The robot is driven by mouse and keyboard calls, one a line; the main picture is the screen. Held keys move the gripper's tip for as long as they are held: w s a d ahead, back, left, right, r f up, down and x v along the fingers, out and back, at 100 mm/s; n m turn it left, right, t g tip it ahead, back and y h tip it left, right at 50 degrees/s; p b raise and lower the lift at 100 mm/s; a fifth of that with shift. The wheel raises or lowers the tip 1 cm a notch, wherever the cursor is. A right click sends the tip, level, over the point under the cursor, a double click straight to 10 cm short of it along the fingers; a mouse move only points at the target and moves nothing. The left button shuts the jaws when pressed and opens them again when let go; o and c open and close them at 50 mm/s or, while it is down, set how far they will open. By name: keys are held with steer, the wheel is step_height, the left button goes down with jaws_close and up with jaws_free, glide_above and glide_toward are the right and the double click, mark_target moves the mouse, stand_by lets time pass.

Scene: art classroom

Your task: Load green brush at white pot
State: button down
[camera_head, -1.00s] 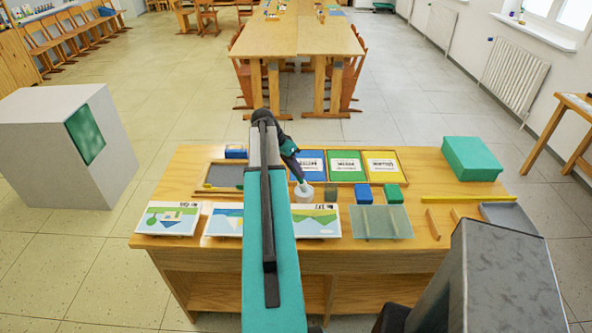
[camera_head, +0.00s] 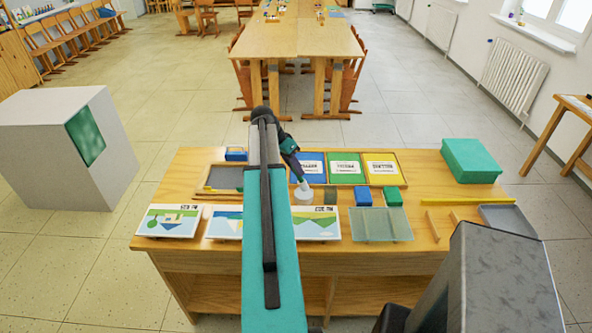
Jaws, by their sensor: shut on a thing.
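The white pot (camera_head: 302,197) stands on the wooden desk (camera_head: 420,240), just right of my arm, behind the picture cards. My gripper (camera_head: 300,181) points down right over the pot, its dark wrist coming from behind my teal arm. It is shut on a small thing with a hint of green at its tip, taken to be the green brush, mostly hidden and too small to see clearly. I cannot tell whether the brush is inside the pot or just above it.
Blue, green and yellow labelled panels (camera_head: 345,168) lie in a tray behind the pot. Blue (camera_head: 363,193) and green (camera_head: 393,193) blocks stand to its right. Picture cards (camera_head: 315,224) lie in front. A green box (camera_head: 470,160) sits at the back right.

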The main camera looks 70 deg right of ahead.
steer(key=shift+r+p, duration=1)
steer(key=shift+r, duration=1.45)
steer(key=w+a+r+n+t+h+b, duration=0.15)
steer(key=w+a+n, duration=0.35)
steer(key=w+a, duration=0.95)
steer(key=w+a+r+n+t+h+b, duration=0.1)
steer(key=w+a+r+n+t+b, duration=0.35)
steer(key=w+a, duration=1)
steer(key=w+a+n, duration=0.4)
steer(key=a, duration=0.8)
steer(key=w+a+r+n+t+y+b, duration=0.1)
steer(key=w+a+n, duration=0.3)
steer(key=a, duration=0.9)
steer(key=w+a+n+t+y+b, duration=0.1)
steer(key=w+a+n, duration=0.3)
steer(key=a, duration=0.8)
steer(key=shift+w+a+r, duration=0.15)
steer(key=shift+n, duration=0.25)
